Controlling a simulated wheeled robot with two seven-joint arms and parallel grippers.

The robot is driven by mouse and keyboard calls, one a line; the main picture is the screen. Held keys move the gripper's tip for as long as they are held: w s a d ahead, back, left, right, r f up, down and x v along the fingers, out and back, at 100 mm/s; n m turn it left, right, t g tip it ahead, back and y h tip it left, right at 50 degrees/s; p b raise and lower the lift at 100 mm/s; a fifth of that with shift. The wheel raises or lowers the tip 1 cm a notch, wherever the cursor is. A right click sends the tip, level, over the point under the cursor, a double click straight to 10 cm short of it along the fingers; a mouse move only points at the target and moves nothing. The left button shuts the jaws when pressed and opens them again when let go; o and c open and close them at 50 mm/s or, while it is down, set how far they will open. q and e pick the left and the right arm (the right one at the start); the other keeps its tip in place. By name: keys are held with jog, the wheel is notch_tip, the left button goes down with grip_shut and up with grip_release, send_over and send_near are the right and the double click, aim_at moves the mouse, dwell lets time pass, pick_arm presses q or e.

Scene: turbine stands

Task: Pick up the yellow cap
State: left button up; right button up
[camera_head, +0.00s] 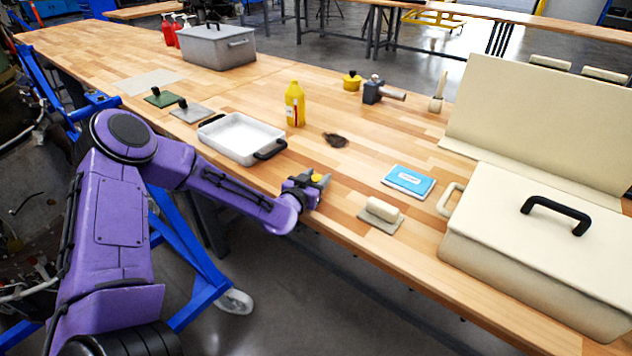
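A small yellow piece, which looks like the yellow cap (318,178), shows at my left gripper (316,188), near the front edge of the wooden table. The dark gripper hides most of it, and I cannot tell whether the fingers are closed on it or around it. My purple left arm reaches in from the left, low over the table edge. My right gripper is not in view.
A white tray (240,137) with black handles lies left of the gripper, and a yellow bottle (295,105) stands behind. A blue booklet (408,181), a trowel-like block (381,213) and a large cream box (540,255) are on the right. A yellow pot (351,82) stands further back.

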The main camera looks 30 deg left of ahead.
aim_at(316, 178)
pick_arm(q)
grip_shut()
jog(key=shift+r, duration=0.2)
notch_tip(316, 178, up, 4)
jog(key=p, duration=0.4)
jog(key=s+d+r+p, duration=0.3)
jog(key=s+r+p, duration=0.5)
jog(key=s, duration=0.5)
jog(key=shift+s+d+r+p, duration=0.2)
jog(key=shift+s+r+p, duration=0.05)
jog(key=shift+p, duration=0.7)
